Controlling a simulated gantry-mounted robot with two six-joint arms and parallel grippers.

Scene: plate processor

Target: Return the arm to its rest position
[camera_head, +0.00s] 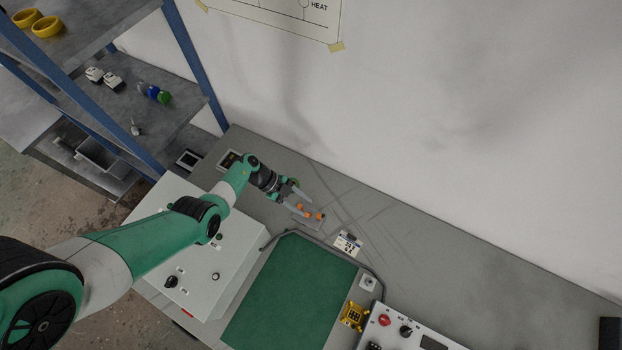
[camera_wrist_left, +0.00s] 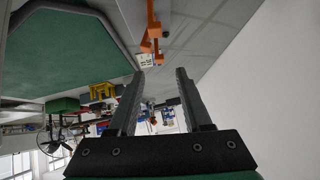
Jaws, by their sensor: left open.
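My left arm (camera_head: 120,258), green and white, comes in from the left in the head view and reaches over a white box. My left gripper (camera_head: 306,205) is at its end, above the back of the grey table, near a small grey piece with orange parts (camera_head: 318,215). In the left wrist view, the two dark fingers of the gripper (camera_wrist_left: 160,73) stand apart with nothing held between them. The orange part (camera_wrist_left: 153,30) shows beyond the fingertips there. I cannot tell whether the fingers touch it. My right gripper is in neither view.
A white control box (camera_head: 235,255) stands under my left arm. A green mat (camera_head: 290,290) lies at the front, with a yellow part (camera_head: 354,315) and a control panel (camera_head: 425,338) to its right. A blue-framed shelf (camera_head: 190,55) stands at the left.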

